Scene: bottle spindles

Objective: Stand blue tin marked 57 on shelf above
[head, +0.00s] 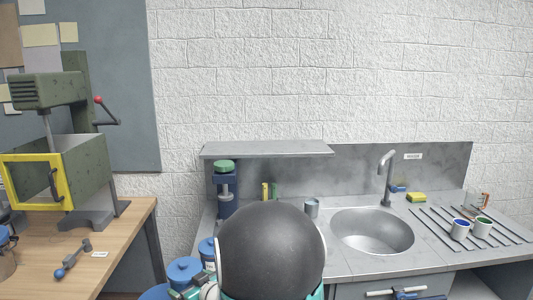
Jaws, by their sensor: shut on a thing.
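A grey metal shelf (265,150) runs along the wall above the left part of the sink counter, and its top looks bare. Blue round-topped containers (185,269) stand low at the left front of the counter, with another (207,246) just behind. I can read no number on them, so I cannot tell which, if any, is tin 57. A large dark rounded part of my own arm fills the bottom middle and hides the counter behind it.
A blue device with a green top (224,180) stands under the shelf's left end. A small grey can (311,208) stands left of the sink (372,231). Two cups (460,230) stand on the draining ribs. A wooden bench (115,240) with a green machine is at left.

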